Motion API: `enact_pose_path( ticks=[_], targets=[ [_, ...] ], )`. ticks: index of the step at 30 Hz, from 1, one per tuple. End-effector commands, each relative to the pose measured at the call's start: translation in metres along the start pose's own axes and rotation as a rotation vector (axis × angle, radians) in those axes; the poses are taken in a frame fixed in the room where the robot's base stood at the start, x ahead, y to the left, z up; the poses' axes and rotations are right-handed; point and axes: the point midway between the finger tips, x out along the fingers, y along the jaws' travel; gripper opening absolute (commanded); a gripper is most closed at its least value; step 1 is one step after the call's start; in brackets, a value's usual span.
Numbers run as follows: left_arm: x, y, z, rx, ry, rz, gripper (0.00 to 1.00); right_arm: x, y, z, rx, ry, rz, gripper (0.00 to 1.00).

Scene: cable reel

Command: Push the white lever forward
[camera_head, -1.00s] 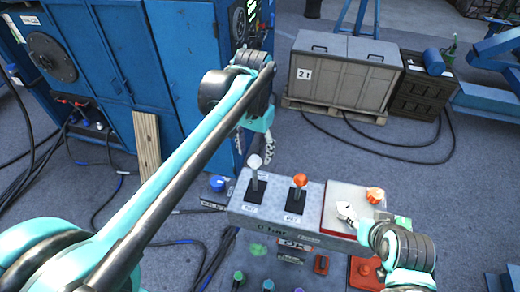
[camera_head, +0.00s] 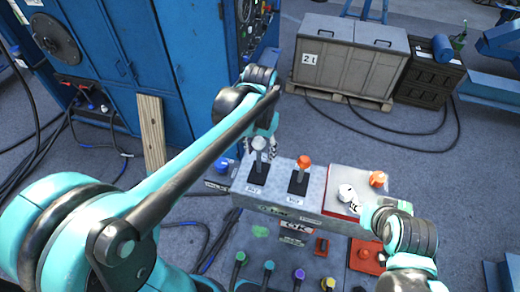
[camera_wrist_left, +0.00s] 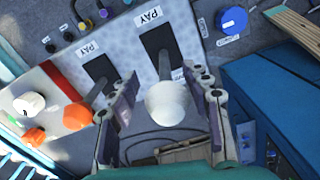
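The white lever (camera_head: 258,144) stands on the grey control box (camera_head: 310,212), left of the orange-topped lever (camera_head: 304,163). My left gripper (camera_head: 262,137) is at its white knob. In the left wrist view, the knob (camera_wrist_left: 168,103) sits between the two spread fingers of my left gripper (camera_wrist_left: 165,100), with gaps visible on both sides. The fingers are open; contact is not visible. The orange-topped lever (camera_wrist_left: 78,116) is just outside the fingers there. My right gripper (camera_head: 362,210) is by the box's right panel, its fingers mostly hidden by my arm.
A white knob (camera_head: 346,192) and an orange knob (camera_head: 377,179) stand on the red-edged right panel. A blue knob (camera_wrist_left: 232,20) is beside the box. Blue cabinets (camera_head: 160,60) rise at the left.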

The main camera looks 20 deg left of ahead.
Motion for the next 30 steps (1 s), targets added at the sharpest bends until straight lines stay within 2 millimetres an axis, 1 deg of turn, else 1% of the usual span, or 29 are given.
enact_pose_path(
  ticks=[1, 4, 5, 13, 17, 30],
  targets=[
    [0.000, 0.000, 0.000, 0.000, 0.000, 0.000, 0.28, 0.000, 0.000, 0.000, 0.000, 0.000, 0.000, 0.40],
    [0.000, 0.001, 0.000, 0.001, 0.000, 0.002, 0.02, 0.000, 0.000, 0.000, 0.000, 0.000, 0.000, 0.40],
    [0.000, 0.001, 0.000, 0.001, 0.000, 0.002, 0.00, 0.000, 0.000, 0.000, 0.000, 0.000, 0.000, 0.40],
    [0.000, 0.001, 0.000, 0.001, -0.001, 0.003, 0.00, 0.000, 0.000, 0.000, 0.000, 0.000, 0.000, 0.40],
    [0.002, -0.001, -0.011, 0.002, 0.000, 0.004, 0.00, 0.004, 0.000, 0.003, 0.000, 0.000, 0.000, 0.40],
    [0.001, 0.000, -0.014, 0.003, 0.004, 0.005, 0.00, 0.003, 0.000, 0.002, 0.000, 0.000, 0.000, 0.40]
  ],
)
